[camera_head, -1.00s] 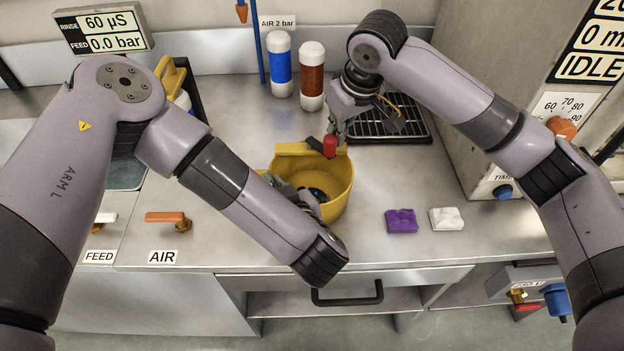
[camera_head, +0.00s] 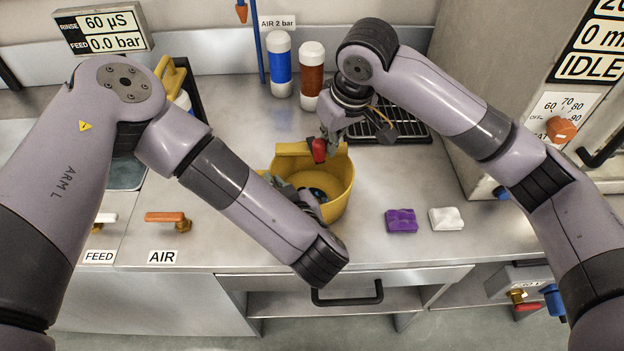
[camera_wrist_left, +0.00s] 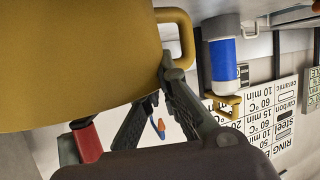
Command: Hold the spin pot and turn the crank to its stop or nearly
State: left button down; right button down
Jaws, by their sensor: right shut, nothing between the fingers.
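The yellow spin pot (camera_head: 338,190) stands on the steel counter, and its wall and side handle fill the upper left of the left wrist view (camera_wrist_left: 80,60). The red crank knob (camera_head: 319,149) is above the pot's far rim. My left gripper (camera_head: 302,192) is at the pot's near left side, partly hidden by my own arm. In the left wrist view its fingers are against or beside the pot near the handle, and their grip is unclear. My right gripper (camera_head: 327,140) is shut and empty, at the red knob; whether it touches is unclear.
A purple pad (camera_head: 401,221) and a white pad (camera_head: 446,218) lie right of the pot. A black rack (camera_head: 400,128) is behind it. A blue bottle (camera_head: 279,66) and a brown bottle (camera_head: 312,78) stand at the back. The orange AIR lever (camera_head: 165,217) is left.

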jog(key=shift+s+a+f, duration=0.1)
jog(key=shift+s+a, duration=0.65)
jog(key=shift+a, duration=0.35)
jog(key=shift+w+a, duration=1.5)
jog(key=shift+a, duration=0.25)
jog(key=shift+w+a, duration=1.5)
jog(key=shift+a, duration=0.25)
jog(key=w+d, duration=0.5)
jog(key=shift+w, duration=0.15)
dwell(1.0)
notch_tip(320, 180, up, 7)
jog(key=shift+a, duration=0.15)
dwell(0.5)
